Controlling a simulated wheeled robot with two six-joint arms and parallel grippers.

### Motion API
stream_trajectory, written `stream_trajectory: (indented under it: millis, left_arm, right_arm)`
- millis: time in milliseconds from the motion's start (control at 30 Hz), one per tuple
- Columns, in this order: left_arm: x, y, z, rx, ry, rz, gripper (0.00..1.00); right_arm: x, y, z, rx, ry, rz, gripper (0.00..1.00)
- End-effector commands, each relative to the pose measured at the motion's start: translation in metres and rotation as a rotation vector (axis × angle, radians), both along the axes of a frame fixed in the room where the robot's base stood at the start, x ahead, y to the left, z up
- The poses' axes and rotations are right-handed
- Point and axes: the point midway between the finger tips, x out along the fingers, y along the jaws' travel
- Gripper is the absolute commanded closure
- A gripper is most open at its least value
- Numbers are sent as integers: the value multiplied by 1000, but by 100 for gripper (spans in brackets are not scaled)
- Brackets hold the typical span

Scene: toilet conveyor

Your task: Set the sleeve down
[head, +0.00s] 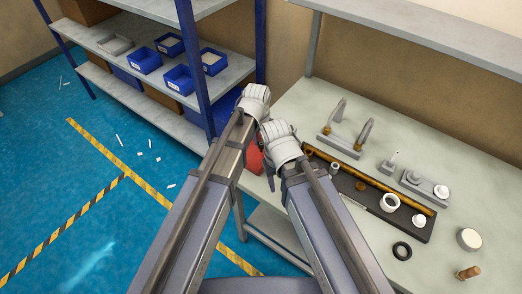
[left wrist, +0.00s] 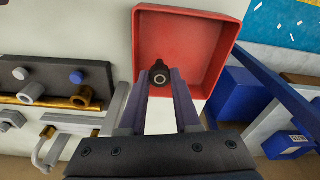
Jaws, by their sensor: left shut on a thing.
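My left gripper (left wrist: 162,80) shows in the left wrist view, its two fingers closed on a small dark round sleeve (left wrist: 161,76) with a paler ring at its centre. The sleeve is at the fingertips, in front of the open red bin (left wrist: 190,45). I cannot tell whether it touches the bin. In the head view my arms hide most of the left gripper and the sleeve, and only a bit of the red bin (head: 254,160) shows at the bench's left edge.
The workbench (head: 320,100) holds a dark tray (head: 364,200) with a brass rod and a white ring (head: 390,202). Shelves with blue bins (head: 180,80) stand at the left.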

Motion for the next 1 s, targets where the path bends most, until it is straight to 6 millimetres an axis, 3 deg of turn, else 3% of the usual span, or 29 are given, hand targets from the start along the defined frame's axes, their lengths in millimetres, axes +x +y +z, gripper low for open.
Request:
stream_trajectory:
  millis: [300,767,800,900,1000]
  left_arm:
    - [0,0,-36,0,0,0,100]
    - [0,0,-41,0,0,0,100]
    - [0,0,-40,0,0,0,67]
    - [0,0,-39,0,0,0,56]
    - [0,0,-39,0,0,0,56]
  right_arm:
    - [0,0,-36,0,0,0,50]
    - [0,0,-41,0,0,0,50]
    - [0,0,-40,0,0,0,50]
    - [0,0,-39,0,0,0,50]
    - [0,0,-39,0,0,0,50]
